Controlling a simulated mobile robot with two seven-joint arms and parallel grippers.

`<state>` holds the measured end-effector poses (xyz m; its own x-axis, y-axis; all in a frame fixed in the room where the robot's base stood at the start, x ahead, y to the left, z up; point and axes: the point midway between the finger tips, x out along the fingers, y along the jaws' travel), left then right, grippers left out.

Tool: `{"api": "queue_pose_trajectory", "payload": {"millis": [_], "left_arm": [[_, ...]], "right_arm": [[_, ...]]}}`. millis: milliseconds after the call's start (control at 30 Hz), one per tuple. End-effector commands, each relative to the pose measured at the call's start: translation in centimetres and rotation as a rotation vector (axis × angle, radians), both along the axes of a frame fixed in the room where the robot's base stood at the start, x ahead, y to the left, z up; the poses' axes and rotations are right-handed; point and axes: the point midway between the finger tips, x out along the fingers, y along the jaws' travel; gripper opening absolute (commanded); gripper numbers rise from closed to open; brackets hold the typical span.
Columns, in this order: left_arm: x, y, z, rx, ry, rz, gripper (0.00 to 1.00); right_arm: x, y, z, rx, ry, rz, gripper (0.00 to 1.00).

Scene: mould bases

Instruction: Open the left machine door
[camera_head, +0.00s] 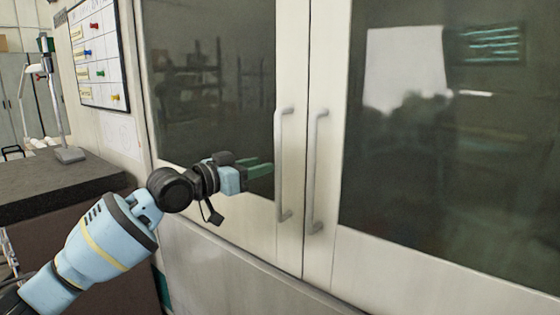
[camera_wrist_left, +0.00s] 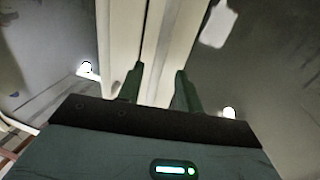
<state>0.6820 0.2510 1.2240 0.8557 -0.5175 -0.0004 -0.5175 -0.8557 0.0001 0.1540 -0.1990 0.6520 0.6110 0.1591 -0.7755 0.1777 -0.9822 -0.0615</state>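The left machine door (camera_head: 215,95) has a dark glass pane in a pale frame and looks shut. Its pale vertical bar handle (camera_head: 280,165) stands near its right edge. My left gripper (camera_head: 272,169) is just left of this handle, with its green fingers pointing toward it; I cannot tell whether they touch it. In the left wrist view the two fingers of my left gripper (camera_wrist_left: 160,75) are apart, with pale door frame (camera_wrist_left: 165,45) showing beyond and between them. The handle is not clearly told apart there. My right gripper is not in view.
The right machine door (camera_head: 430,150), with its own bar handle (camera_head: 316,170), is close beside the left door. A dark-topped bench (camera_head: 60,182) stands at the left, with a lamp-like stand (camera_head: 60,110) on it. A whiteboard (camera_head: 97,55) hangs at the upper left.

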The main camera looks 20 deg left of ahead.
Motion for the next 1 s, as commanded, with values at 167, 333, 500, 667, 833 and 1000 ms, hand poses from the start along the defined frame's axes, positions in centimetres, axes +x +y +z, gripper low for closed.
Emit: {"api": "queue_pose_trajectory", "payload": {"millis": [167, 333, 500, 667, 833, 1000], "left_arm": [[2.2, -1.4, 0.2, -0.003, -0.002, -0.001, 0.36], [4.1, -2.6, 0.1, -0.003, -0.001, 0.0, 0.36], [5.3, -3.3, 0.0, -0.002, 0.0, -0.001, 0.36], [5.7, -3.6, 0.1, 0.0, -0.001, 0.0, 0.36], [5.8, -3.6, 0.0, 0.0, -0.001, -0.001, 0.36], [5.8, -3.6, 0.0, 0.0, -0.001, -0.001, 0.24]], "right_arm": [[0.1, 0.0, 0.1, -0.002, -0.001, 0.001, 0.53], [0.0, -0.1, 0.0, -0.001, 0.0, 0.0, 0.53], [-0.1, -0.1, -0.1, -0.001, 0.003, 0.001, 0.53], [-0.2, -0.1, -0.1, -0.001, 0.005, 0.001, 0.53], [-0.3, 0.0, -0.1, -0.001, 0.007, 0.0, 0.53], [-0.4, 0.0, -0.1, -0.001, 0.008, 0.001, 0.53]]}}
